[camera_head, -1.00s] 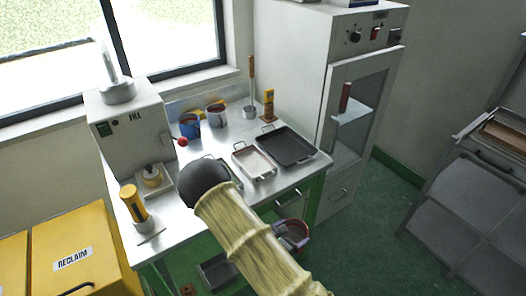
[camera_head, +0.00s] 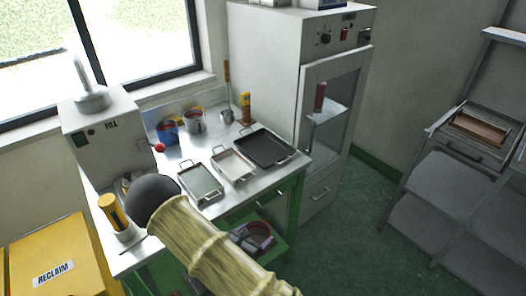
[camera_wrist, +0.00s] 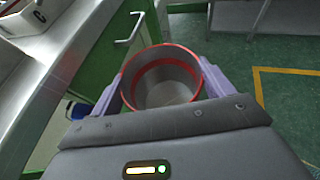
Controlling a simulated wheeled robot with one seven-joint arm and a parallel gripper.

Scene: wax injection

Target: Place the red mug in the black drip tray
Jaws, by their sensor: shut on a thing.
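The red mug (camera_wrist: 160,94) fills the middle of the wrist view, seen from above. It has a red rim, a red band inside and a grey bottom, and it looks empty. My gripper (camera_wrist: 166,80) is shut on it, with one purple finger on each side. The black drip tray (camera_head: 265,149) lies on the table at the back right, beside the white cabinet, and looks empty.
A pinkish-white tray (camera_head: 232,166) and a greenish tray (camera_head: 201,184) lie left of the black tray. Blue (camera_head: 168,132) and grey (camera_head: 194,121) pots stand behind. The steel table edge (camera_wrist: 75,75) and a handle (camera_wrist: 130,30) are close to the mug's left. Floor to the right is clear.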

